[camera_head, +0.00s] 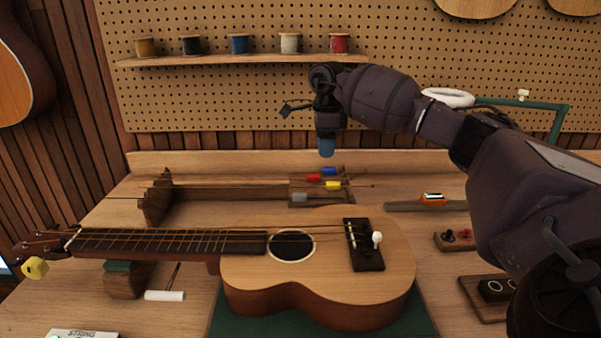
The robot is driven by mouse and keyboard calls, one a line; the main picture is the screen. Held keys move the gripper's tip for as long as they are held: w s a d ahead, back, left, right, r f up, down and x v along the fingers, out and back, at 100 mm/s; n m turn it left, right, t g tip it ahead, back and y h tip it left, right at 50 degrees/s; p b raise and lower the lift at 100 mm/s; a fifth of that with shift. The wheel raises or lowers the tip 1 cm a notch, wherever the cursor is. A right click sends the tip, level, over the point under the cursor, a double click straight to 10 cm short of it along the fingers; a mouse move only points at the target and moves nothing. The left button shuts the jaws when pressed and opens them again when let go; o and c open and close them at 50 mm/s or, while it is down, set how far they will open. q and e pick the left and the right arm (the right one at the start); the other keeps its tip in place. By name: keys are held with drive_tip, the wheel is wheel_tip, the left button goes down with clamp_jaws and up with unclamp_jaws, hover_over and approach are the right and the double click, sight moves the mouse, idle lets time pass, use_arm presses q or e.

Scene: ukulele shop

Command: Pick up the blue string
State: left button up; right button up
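A string rack (235,191) stands on the bench behind the ukulele, with thin strings lying along it. Their coloured ends sit at its right side: a blue end (330,171), a red end (313,177), a yellow end (333,186) and a grey end (299,197). The blue end is the farthest back. My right gripper (326,148) points down just above and behind the blue end, apart from it in the picture. Its tip looks dull blue; its fingers are seen edge-on, so I cannot tell whether they are open. My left gripper is out of view.
A ukulele (240,268) lies across the front of the bench on a green mat (428,325). Small wooden holders (455,240) stand at the right, partly behind my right arm. A shelf (240,60) with several spools is on the pegboard.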

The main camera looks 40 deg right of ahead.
sight(325, 168)
drive_tip(key=shift+s+a+f, duration=0.1)
drive_tip(key=shift+f, duration=2.65)
drive_tip(key=shift+r, duration=0.1)
drive_tip(key=shift+c, duration=0.5)
clamp_jaws()
